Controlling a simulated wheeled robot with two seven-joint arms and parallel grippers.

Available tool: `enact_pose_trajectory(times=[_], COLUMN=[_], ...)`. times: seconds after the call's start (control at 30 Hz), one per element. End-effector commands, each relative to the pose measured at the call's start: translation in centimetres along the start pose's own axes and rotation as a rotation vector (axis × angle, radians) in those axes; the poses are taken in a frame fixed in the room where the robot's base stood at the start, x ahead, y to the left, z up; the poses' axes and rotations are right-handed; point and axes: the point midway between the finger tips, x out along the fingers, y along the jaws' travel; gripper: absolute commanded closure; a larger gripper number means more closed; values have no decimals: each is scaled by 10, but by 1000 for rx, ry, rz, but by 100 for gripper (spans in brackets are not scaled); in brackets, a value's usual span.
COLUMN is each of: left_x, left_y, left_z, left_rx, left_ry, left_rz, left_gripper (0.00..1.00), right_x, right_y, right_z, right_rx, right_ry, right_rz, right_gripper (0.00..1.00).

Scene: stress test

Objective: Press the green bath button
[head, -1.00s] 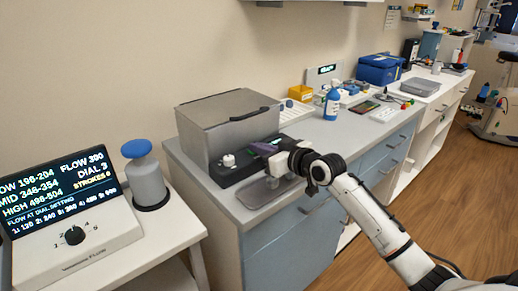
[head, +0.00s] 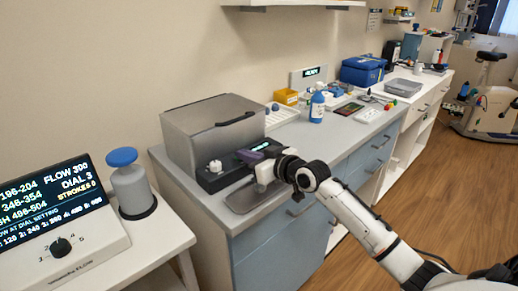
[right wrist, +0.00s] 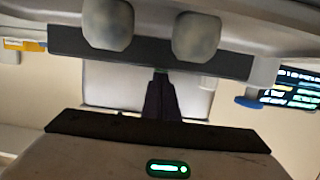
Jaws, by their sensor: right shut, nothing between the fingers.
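The bath is a grey lidded box (head: 205,120) on the counter, with a black front panel (head: 212,184) carrying a white knob (head: 215,166). A small green-lit display (head: 257,147) shows just behind my gripper. My right gripper (head: 248,156) is shut and empty, its dark purple fingers over the right part of the panel. In the right wrist view, which looks upside down, the closed fingers (right wrist: 160,92) point towards a dark bar (right wrist: 75,41). I see a tiny teal spot at their tips but cannot tell whether it is the button or whether they touch it. My left gripper is out of view.
A shallow grey tray (head: 240,202) lies below my gripper. A blue bottle (head: 317,107), a yellow bin (head: 286,97) and a blue case (head: 362,71) stand farther right. A pump with a blue cap (head: 122,157) and a flow display box (head: 65,215) are at left.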

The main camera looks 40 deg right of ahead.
Motion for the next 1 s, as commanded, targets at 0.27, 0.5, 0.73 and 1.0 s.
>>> enact_pose_trajectory(times=[0.27, 0.5, 0.73, 1.0], left_x=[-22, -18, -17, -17], left_y=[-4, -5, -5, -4], left_z=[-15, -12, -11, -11], left_rx=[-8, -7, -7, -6], left_ry=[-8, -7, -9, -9], left_rz=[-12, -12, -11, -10], left_gripper=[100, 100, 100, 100], right_x=[-20, -72, -100, -107], right_y=[-4, -4, -3, -3], right_z=[-32, -34, -37, -38], right_rx=[-5, -6, -4, -3], right_ry=[0, 6, 10, 13], right_rz=[-7, -6, -5, -5], right_gripper=[100, 100, 100, 100])
